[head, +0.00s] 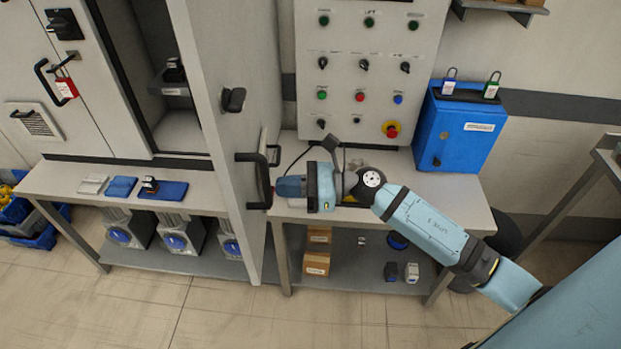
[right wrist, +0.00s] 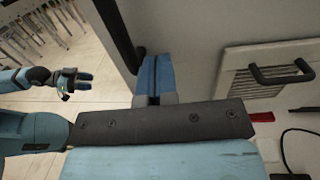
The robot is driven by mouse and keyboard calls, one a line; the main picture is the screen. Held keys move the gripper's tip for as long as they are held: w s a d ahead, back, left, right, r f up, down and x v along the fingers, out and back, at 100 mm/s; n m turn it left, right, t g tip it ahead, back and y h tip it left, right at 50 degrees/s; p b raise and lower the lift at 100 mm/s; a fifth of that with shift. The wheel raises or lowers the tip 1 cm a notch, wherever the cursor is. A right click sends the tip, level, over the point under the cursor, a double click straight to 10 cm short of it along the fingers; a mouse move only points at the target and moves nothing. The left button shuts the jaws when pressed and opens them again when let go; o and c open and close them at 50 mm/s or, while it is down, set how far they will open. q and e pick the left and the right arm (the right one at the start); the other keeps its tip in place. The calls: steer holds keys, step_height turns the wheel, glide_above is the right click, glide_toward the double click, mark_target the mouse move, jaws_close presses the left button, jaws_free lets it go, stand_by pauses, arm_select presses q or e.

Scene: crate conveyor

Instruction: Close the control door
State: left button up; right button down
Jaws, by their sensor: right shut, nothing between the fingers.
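The control door (head: 228,100) stands open, swung out from the tall grey cabinet. A black handle (head: 254,180) is on its right-hand face; a dark bar handle (right wrist: 122,38) also shows near the door's edge in the right wrist view. My right gripper (head: 278,187) is shut and empty, pointing left at this face beside the handle. Its blue fingers (right wrist: 152,76) lie together in front of the door panel (right wrist: 195,50); I cannot tell whether they touch it. My left gripper (right wrist: 84,80) shows small at the left of the right wrist view, away from the door; its jaw state is unclear.
The cabinet opening (head: 165,75) is left of the door. Behind my right arm are a button panel (head: 345,75), a blue lock box (head: 460,130) and a workbench (head: 460,190). A vent with a handle (right wrist: 265,75) is right of the fingers. Floor in front is clear.

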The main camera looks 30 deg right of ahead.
mark_target(247, 187)
steer(key=p+x, duration=0.1)
steer(key=x, duration=0.3)
steer(key=shift+w+a+r, duration=0.1)
steer(key=shift+a+r, duration=0.05)
steer(key=shift+a, duration=0.05)
steer(key=shift+w+a, duration=0.25)
steer(key=shift+a, duration=0.2)
steer(key=shift+a, duration=0.1)
